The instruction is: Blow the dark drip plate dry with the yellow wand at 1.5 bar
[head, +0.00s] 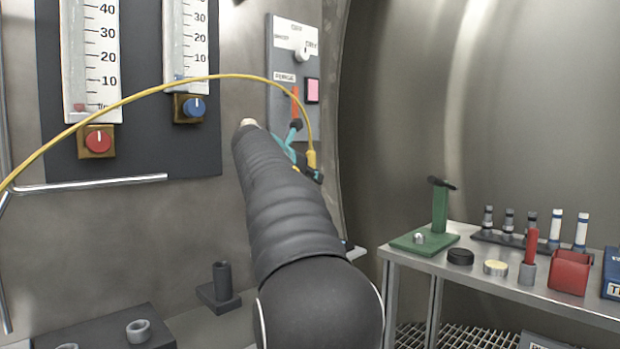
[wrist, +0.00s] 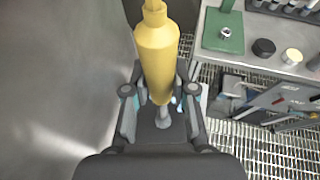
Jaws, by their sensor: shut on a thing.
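The yellow wand (wrist: 157,55) stands between the two fingers of my gripper (wrist: 160,92) in the wrist view, and the gripper is shut on it. In the head view the wand's yellow end (head: 312,159) shows beside the wall panel, joined to a yellow hose. My gripper (head: 298,160) is mostly hidden there behind my arm. The wand's nozzle cannot be made out. A dark flat block with a grey ring (head: 100,332) is at the lower left of the head view; I cannot tell whether it is the drip plate.
The hose (head: 165,88) arches across two gauges with red (head: 97,141) and blue (head: 194,107) knobs. A control panel (head: 280,65) has a pink button. A steel bench (head: 400,257) at right holds a green stand (head: 440,212), vials and a red box (head: 570,272). The floor is grating.

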